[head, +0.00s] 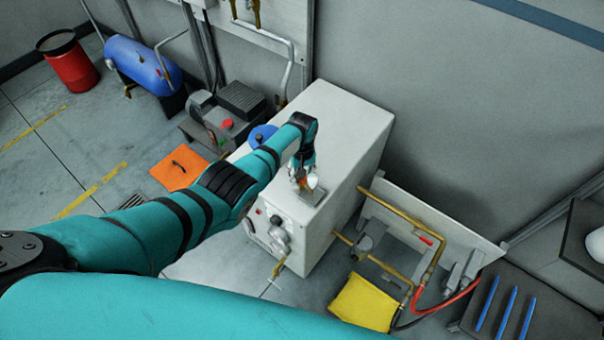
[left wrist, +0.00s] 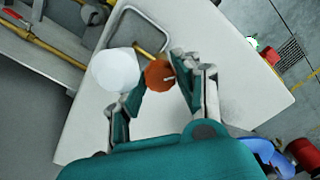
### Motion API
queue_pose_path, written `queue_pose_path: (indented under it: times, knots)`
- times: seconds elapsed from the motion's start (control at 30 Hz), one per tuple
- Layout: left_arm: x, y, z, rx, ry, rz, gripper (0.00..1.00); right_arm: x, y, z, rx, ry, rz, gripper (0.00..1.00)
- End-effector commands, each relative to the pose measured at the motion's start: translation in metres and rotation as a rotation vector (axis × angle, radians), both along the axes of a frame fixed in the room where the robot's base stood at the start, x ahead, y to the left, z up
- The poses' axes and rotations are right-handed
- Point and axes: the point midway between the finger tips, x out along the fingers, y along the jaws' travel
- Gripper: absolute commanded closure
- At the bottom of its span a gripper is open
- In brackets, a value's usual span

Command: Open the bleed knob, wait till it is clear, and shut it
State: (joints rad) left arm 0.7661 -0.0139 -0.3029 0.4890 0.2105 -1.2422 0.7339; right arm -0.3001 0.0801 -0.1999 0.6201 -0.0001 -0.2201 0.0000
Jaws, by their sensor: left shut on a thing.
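The bleed knob, a small round orange-brown knob (left wrist: 157,73) with a pale mark, sits between the fingers of my left gripper (left wrist: 161,80) in the left wrist view. The left gripper is shut on it. A brass stem shows just beyond the knob. A white round thing (left wrist: 115,70) is right beside it, and whether it is a cup or a bowl I cannot tell. In the head view my left gripper (head: 304,179) is at the top of the white cabinet (head: 338,130), over a small grey tray (head: 309,197). Any liquid is not visible. My right gripper is out of view.
Brass pipes and a back plate (head: 430,222) stand right of the cabinet, with a yellow cloth (head: 364,302) below. An orange mat (head: 180,168), a motor unit (head: 222,118), a blue tank (head: 143,64) and a red drum (head: 68,63) are at left. Blue rods (head: 508,312) lie at lower right.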

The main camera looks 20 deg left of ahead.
Motion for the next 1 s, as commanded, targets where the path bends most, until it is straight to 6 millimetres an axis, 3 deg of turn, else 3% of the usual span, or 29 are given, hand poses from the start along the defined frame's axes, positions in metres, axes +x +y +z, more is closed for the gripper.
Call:
queue_pose_path:
  times: [0.3,0.8,0.83,1.0]
  knots:
    - [0.0022,0.0005,0.0019,0.0,-0.006,0.11,1.0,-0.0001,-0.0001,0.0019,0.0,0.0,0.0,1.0]
    - [0.0027,0.0008,0.0021,0.001,-0.007,0.127,1.0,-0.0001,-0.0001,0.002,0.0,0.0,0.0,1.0]
    - [0.0027,0.0008,0.0022,0.001,-0.007,0.127,0.67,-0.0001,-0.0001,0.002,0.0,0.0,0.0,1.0]
    - [0.0019,0.0006,0.0015,0.001,-0.004,0.127,0.45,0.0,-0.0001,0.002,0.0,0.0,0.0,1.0]
